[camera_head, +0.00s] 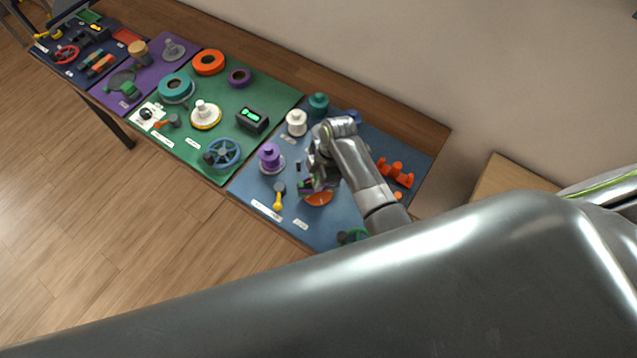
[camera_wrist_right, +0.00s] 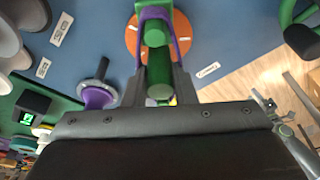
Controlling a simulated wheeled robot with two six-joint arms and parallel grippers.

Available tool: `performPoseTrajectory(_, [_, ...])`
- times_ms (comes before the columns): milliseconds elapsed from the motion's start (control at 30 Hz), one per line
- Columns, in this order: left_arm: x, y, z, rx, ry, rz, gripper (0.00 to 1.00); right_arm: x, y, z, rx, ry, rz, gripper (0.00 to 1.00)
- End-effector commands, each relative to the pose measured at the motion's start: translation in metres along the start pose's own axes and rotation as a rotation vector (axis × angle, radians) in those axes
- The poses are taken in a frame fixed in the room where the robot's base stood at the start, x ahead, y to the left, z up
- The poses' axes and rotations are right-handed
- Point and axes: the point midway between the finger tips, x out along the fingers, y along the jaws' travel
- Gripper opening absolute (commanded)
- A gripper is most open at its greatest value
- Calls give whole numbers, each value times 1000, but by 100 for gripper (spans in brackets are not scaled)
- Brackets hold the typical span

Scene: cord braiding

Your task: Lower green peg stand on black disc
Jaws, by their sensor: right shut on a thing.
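My right gripper (camera_head: 312,184) is over the blue mat, partly hidden by its own wrist in the head view. In the right wrist view, the gripper (camera_wrist_right: 158,92) is shut on a green cylindrical piece (camera_wrist_right: 159,72) with purple strips along its sides. An orange disc (camera_wrist_right: 182,28) lies behind the held piece; it also shows under the gripper in the head view (camera_head: 319,199). I cannot tell whether they touch. A dark disc with a green piece (camera_head: 129,89) sits on the purple mat, far from the gripper. My left gripper is out of view.
On the blue mat (camera_head: 250,190) are a purple spool (camera_head: 269,154), a white spool (camera_head: 296,122), a teal spool (camera_head: 318,103), a yellow-handled tool (camera_head: 278,197) and an orange rack (camera_head: 395,172). A green and black part (camera_head: 352,235) is near the front edge.

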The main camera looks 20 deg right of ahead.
Motion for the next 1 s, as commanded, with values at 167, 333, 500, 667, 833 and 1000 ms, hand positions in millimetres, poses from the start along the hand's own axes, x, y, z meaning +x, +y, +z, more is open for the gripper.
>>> performPoseTrajectory(167, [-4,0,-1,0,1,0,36,-14,1,-4,0,1,2,0])
performPoseTrajectory(333, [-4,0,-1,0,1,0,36,-27,0,-7,-1,1,2,0])
performPoseTrajectory(500, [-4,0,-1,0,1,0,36,-40,1,-10,-1,1,2,0])
performPoseTrajectory(667, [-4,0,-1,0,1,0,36,-46,0,-12,0,0,1,0])
performPoseTrajectory(833, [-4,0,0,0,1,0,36,-47,0,-12,0,0,0,0])
performPoseTrajectory(1000, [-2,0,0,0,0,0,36,-46,0,-12,9,0,3,0])
